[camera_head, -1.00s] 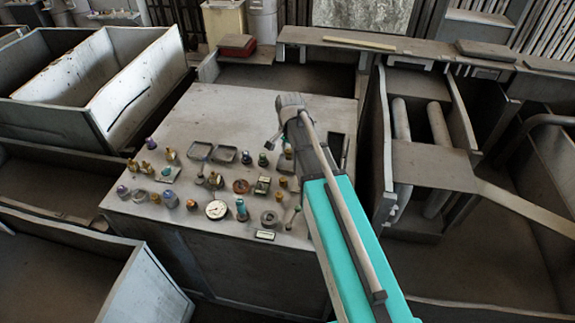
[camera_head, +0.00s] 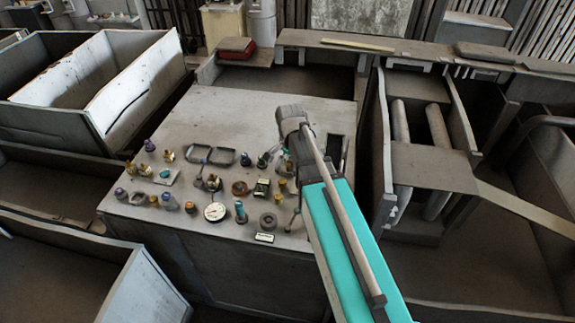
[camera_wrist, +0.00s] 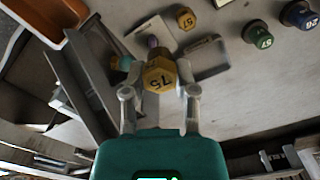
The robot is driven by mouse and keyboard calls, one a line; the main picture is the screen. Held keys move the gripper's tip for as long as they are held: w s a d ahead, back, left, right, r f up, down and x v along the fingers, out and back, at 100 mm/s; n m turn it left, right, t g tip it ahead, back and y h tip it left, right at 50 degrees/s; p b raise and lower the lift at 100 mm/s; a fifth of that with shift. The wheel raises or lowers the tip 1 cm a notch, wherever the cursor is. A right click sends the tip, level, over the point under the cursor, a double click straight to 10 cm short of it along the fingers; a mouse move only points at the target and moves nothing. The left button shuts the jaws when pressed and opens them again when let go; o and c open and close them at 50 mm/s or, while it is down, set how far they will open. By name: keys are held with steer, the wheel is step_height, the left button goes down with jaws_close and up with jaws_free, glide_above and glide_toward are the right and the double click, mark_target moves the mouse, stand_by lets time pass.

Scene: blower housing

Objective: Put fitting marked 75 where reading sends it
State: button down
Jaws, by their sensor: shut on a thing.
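The fitting marked 75 (camera_wrist: 160,76) is a gold hexagonal piece with its number facing the wrist camera. My gripper (camera_wrist: 159,92) is shut on it, with one finger on each side. In the head view my gripper (camera_head: 281,190) is over the right part of the worktop, and the held fitting is hard to make out there. A round white-faced gauge (camera_head: 215,212) sits near the front edge; its reading is too small to tell. Two shallow dark trays (camera_head: 223,157) lie behind the loose fittings.
Several fittings crowd the front of the worktop (camera_head: 270,112), whose back is clear. A small label plate (camera_head: 265,238) is at the front edge.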

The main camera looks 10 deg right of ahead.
steer(key=w+f+b, duration=0.2)
steer(key=w, duration=0.2)
steer(key=w+d+f+b, duration=0.1)
steer(key=w+f+b, duration=0.2)
steer(key=w, duration=0.1)
steer(key=w+d+f+b, duration=0.1)
steer(key=w+f+b, duration=0.2)
steer(key=w, duration=0.1)
steer(key=shift+d+f, duration=0.15)
steer(key=shift+f, duration=0.05)
steer(key=shift+w+f+b, duration=0.3)
steer(key=shift+w+b, duration=0.05)
steer(key=shift+w+d+f+b, duration=0.1)
steer(key=shift+w+f+b, duration=0.4)
steer(key=shift+f+b, duration=0.2)
steer(key=shift+s+f+b, duration=0.1)
steer(key=shift+f+b, duration=1.2)
steer(key=shift+f, duration=0.15)
steer(key=shift+c, duration=2)
jaws_free()
